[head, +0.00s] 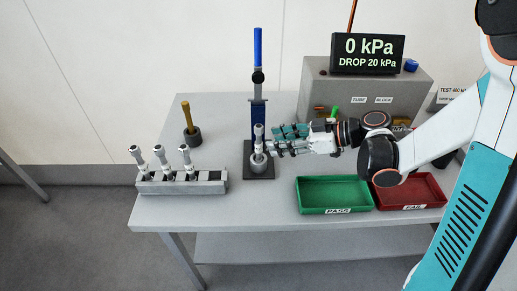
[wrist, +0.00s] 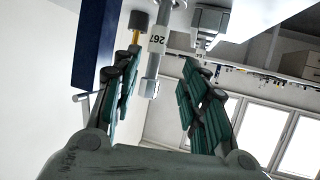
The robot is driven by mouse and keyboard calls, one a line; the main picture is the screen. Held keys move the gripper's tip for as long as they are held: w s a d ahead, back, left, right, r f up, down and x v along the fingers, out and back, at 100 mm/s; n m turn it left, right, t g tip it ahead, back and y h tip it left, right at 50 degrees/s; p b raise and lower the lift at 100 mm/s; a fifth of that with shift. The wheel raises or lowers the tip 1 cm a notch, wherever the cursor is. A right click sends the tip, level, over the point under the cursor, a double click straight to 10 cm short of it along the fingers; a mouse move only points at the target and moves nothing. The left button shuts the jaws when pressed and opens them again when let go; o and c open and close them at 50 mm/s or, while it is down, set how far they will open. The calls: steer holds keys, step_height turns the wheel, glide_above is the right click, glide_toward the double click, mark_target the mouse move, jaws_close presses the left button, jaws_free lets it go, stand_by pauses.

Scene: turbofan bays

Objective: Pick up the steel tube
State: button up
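A steel tube (head: 259,140) stands upright in a round grey holder (head: 258,166) on the dark base of a blue press stand. In the wrist view the tube (wrist: 153,62) carries a white label reading 267 and shows between and beyond my fingers. My gripper (head: 278,140) reaches in from the right, just beside the tube. In the wrist view my gripper (wrist: 160,92) has its green-padded fingers spread apart, with a gap showing on the right of the tube. I cannot tell whether the left finger touches it.
A grey rack (head: 182,187) with several slots holds three similar steel tubes at left. A brass tube (head: 186,118) stands in a dark round base behind it. The blue press column (head: 258,120) is close behind. A green PASS tray (head: 333,194) and red FAIL tray (head: 411,190) lie at right.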

mark_target(258, 142)
steer(key=x, duration=0.2)
steer(key=b+x, duration=0.1)
steer(key=x, duration=0.1)
steer(key=b+x, duration=0.1)
steer(key=x, duration=0.2)
steer(key=shift+w+f, duration=0.1)
steer(key=shift+w, duration=0.25)
jaws_close()
